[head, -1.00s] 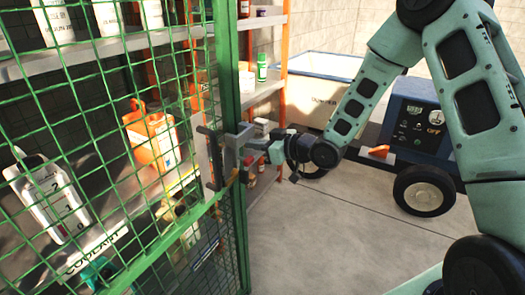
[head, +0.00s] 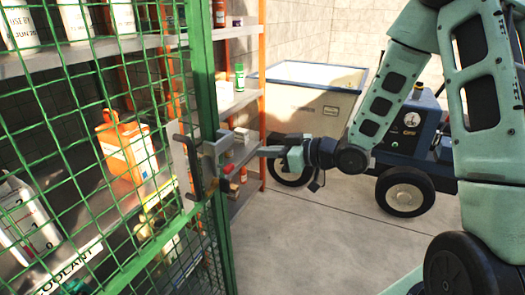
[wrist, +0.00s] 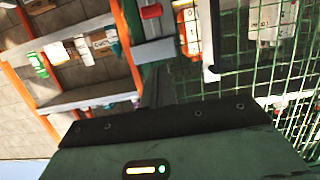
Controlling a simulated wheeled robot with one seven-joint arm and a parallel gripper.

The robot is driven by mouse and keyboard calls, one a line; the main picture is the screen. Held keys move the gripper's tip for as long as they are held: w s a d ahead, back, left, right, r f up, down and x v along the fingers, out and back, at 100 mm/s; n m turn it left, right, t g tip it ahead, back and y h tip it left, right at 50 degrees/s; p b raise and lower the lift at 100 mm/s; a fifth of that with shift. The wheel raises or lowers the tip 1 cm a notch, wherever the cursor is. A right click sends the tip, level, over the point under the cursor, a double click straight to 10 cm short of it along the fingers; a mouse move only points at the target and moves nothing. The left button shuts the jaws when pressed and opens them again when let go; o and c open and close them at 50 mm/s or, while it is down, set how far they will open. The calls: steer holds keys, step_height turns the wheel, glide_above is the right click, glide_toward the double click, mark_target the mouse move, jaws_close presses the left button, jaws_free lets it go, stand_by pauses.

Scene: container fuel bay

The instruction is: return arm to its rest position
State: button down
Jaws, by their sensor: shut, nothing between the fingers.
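My arm reaches in from the right in the head view. My gripper (head: 266,151) is shut and empty, pointing left toward the green mesh door (head: 222,215). The door's grey and black latch handle (head: 193,168) stands to the left of the fingers, with a small gap in the picture; the true distance is hard to judge. The wrist view shows my gripper's narrow dark fingers (wrist: 156,88) ahead of the teal housing, with the mesh door to their right.
Behind the mesh are an orange jug (head: 124,150) and a white container (head: 22,215). Orange-framed shelves (head: 240,100) stand behind the handle. A white bin (head: 305,95) and a wheeled blue machine (head: 410,135) stand behind my arm. The floor (head: 320,235) below it is clear.

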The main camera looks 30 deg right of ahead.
steer(key=s+a+f+g+h, duration=0.2)
steer(key=s+a+g+h, duration=0.35)
steer(key=a, duration=0.35)
steer(key=s+a+r+g+h, duration=0.1)
steer(key=s+a+g, duration=0.1)
steer(key=s, duration=1)
steer(key=s+a+r+g+h, duration=0.1)
steer(key=s+g, duration=0.3)
steer(key=s, duration=0.8)
steer(key=shift+a+r+h, duration=0.3)
steer(key=shift+a+h, duration=0.45)
steer(key=shift+w, duration=0.1)
